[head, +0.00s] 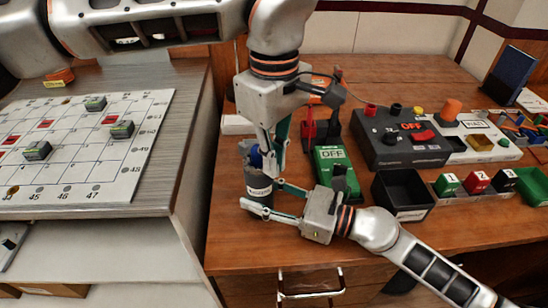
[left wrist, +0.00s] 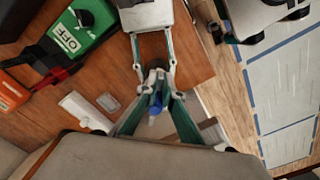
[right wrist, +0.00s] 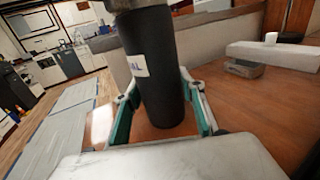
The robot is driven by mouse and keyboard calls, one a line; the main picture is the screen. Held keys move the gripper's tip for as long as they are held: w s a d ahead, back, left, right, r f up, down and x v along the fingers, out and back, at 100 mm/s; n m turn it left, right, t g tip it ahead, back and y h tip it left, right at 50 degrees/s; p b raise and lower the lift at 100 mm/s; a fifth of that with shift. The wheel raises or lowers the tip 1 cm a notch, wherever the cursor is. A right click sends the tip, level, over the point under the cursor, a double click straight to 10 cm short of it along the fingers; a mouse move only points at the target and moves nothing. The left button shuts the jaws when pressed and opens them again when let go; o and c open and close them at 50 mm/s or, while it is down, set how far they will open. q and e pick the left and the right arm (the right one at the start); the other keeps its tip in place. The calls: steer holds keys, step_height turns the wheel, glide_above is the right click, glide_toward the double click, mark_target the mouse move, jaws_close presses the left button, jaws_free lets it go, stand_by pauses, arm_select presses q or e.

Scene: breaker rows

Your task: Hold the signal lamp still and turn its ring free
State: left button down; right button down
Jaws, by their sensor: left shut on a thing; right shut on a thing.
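The signal lamp (head: 259,202) is a dark upright cylinder with a pale label near the front edge of the wooden table. It fills the middle of the right wrist view (right wrist: 155,75). My right gripper (head: 262,198) is shut on its body from the right, one finger each side. My left gripper (head: 267,162) comes down from above and is shut at the lamp's top, where a blue part (head: 255,157) shows. The left wrist view shows blue (left wrist: 155,115) between the fingers. The ring is mostly hidden by my left fingers; I cannot tell how loose it is.
A green OFF box (head: 333,154) stands close right of the lamp, with red and black clips behind. A black bin (head: 403,190) and numbered blocks (head: 476,182) are farther right. A grey control box (head: 390,140) is behind. A marked board (head: 85,140) lies left, across a gap.

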arm_select(q)
steer(key=shift+w+n, duration=0.15)
steer(key=shift+n, duration=0.15)
arm_select(e)
steer(key=shift+r, duration=0.1)
arm_select(q)
steer(key=shift+w+n, duration=0.9)
steer(key=shift+n, duration=1.95)
steer(key=shift+w+n, duration=0.9)
steer(key=shift+n, duration=2)
steer(key=shift+w+n, duration=0.9)
steer(key=shift+n, duration=1.95)
steer(key=shift+a, duration=0.1)
steer(key=c, duration=2.2)
jaws_free()
